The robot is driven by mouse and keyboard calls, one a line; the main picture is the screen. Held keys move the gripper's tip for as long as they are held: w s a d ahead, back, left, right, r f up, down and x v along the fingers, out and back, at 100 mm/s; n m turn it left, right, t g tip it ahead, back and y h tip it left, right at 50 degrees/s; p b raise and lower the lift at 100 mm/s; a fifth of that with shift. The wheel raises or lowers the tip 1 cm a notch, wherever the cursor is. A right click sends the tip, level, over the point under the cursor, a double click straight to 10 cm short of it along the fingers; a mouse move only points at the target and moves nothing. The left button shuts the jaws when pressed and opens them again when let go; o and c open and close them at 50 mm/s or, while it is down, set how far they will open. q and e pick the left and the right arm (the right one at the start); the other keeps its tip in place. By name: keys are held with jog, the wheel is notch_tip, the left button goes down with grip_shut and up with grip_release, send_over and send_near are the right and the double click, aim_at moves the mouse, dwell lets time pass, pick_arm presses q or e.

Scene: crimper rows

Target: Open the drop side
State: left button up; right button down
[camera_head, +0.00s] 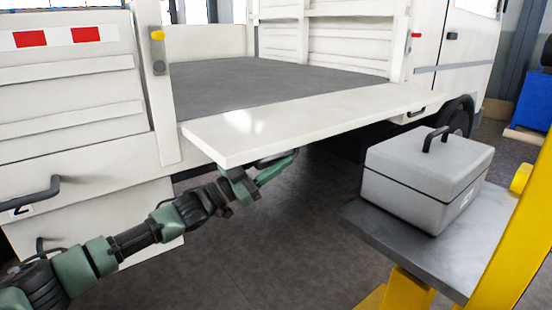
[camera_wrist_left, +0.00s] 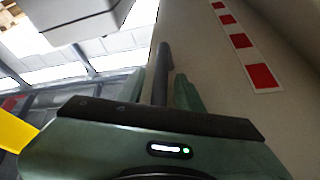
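The white drop side (camera_head: 300,117) of the truck is folded down and lies about level with the grey bed floor in the head view. Its dark handle (camera_head: 277,159) shows under the outer edge. My left gripper (camera_head: 268,172) is below that edge at the handle, with a green finger alongside it. In the left wrist view the dark handle bar (camera_wrist_left: 162,72) runs close beside one green finger (camera_wrist_left: 187,95). A corner post with a yellow-topped latch (camera_head: 157,36) stands left of the panel. My right gripper is not in view.
A grey lidded case (camera_head: 427,178) sits on a grey platform (camera_head: 378,232) beside yellow structure (camera_head: 515,235) at the right. The neighbouring side panel with red and white marks (camera_head: 62,62) is upright at the left. Dark floor below the drop side is clear.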

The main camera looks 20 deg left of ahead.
aim_at(259, 169)
pick_arm(q)
jog(key=v, duration=0.7)
jog(key=shift+f, duration=0.1)
jog(key=shift+s+a, duration=0.2)
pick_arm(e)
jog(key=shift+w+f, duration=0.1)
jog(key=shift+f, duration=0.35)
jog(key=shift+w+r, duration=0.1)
